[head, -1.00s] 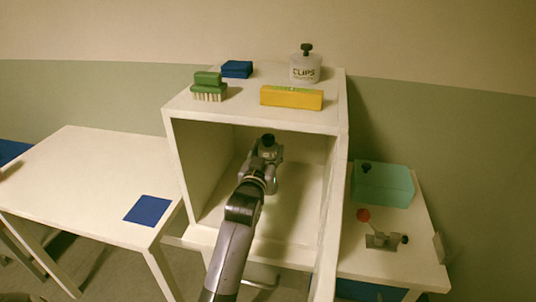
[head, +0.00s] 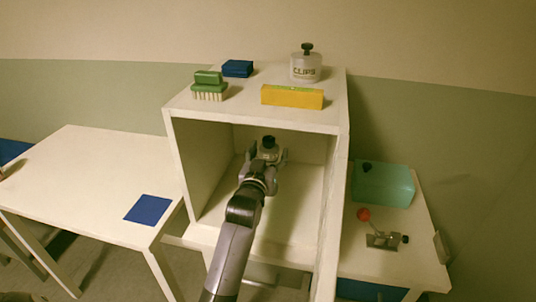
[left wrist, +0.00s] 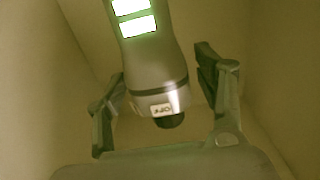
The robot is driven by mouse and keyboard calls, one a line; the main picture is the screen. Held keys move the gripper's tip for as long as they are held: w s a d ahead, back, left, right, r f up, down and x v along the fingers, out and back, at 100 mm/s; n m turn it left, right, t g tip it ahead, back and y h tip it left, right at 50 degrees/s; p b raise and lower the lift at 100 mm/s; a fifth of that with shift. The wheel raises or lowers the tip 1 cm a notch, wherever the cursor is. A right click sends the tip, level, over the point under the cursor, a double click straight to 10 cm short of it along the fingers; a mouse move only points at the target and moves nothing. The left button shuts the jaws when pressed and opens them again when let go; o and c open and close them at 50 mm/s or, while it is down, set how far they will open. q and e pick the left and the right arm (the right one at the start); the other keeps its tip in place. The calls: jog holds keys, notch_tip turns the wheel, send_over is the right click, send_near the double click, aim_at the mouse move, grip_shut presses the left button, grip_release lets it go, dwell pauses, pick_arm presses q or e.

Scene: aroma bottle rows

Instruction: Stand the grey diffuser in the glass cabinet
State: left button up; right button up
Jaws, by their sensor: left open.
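The grey diffuser (head: 268,151) with its dark cap stands inside the cabinet (head: 186,113), toward the back. In the left wrist view the diffuser (left wrist: 155,70) shows with a small label, bright green-white patches and a black cap. My left gripper (head: 266,163) reaches in through the cabinet's open front. Its fingers are open, one on each side of the diffuser, with gaps visible in the left wrist view (left wrist: 165,105). The diffuser's base is mostly hidden by the gripper in the head view. My right gripper is not in view.
On the cabinet top are a green brush (head: 209,87), a blue block (head: 237,68), a yellow block (head: 292,97) and a clips jar (head: 305,67). Cabinet walls are close around my arm. A side table at right holds a teal box (head: 384,184) and a red-knobbed clamp (head: 382,240).

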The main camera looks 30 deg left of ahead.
pick_arm(q)
jog(key=shift+r, duration=0.2)
jog(key=v, duration=1.2)
jog(key=shift+b, duration=0.3)
jog(key=shift+f, duration=0.15)
